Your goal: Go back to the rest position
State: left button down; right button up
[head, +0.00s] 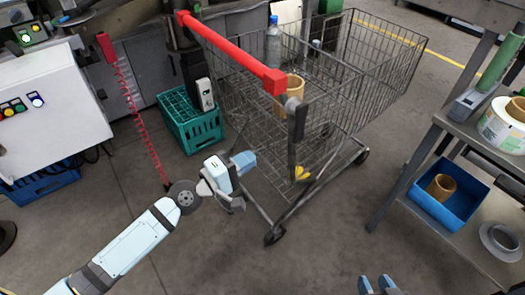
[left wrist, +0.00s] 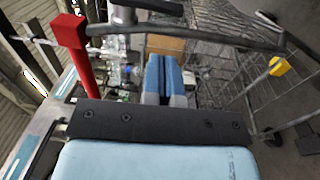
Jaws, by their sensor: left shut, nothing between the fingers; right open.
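My left gripper (head: 245,160) is shut and empty, in front of the left side of the wire shopping cart. In the left wrist view its blue fingers (left wrist: 164,77) lie together with nothing between them. My left arm reaches up from the bottom left of the head view. My right gripper (head: 376,285) shows only its fingertips at the bottom edge; they are apart and empty, and the rest of it is out of frame.
The cart (head: 330,105) with its red handle (head: 232,50) stands close beyond my left gripper. It holds a bottle (head: 273,45) and a cardboard core (head: 291,88). A green crate (head: 188,122) is at left, a shelf with a blue bin (head: 462,213) at right. Floor between is clear.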

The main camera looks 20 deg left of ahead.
pick_arm(q)
jog(key=shift+v, duration=0.8)
pick_arm(e)
jog(key=shift+a+r, duration=0.1)
pick_arm(q)
jog(key=s+f+m+g+y, duration=0.3)
jog(key=s+f+m+y, duration=0.4)
jog(key=s+f+m, duration=0.75)
notch_tip(320, 180, up, 20)
jog(key=s+a+n+y+p, duration=0.1)
jog(key=s+a+p, duration=0.1)
jog(key=p, duration=2.6)
jog(key=shift+s+g, duration=0.4)
pick_arm(e)
notch_tip(320, 180, up, 17)
jog(key=s+d, duration=0.1)
jog(key=d, duration=0.1)
jog(key=shift+s+d+r+g+h, duration=0.15)
jog(key=shift+s+d+g+h, duration=0.05)
jog(key=shift+s+g+h, duration=0.2)
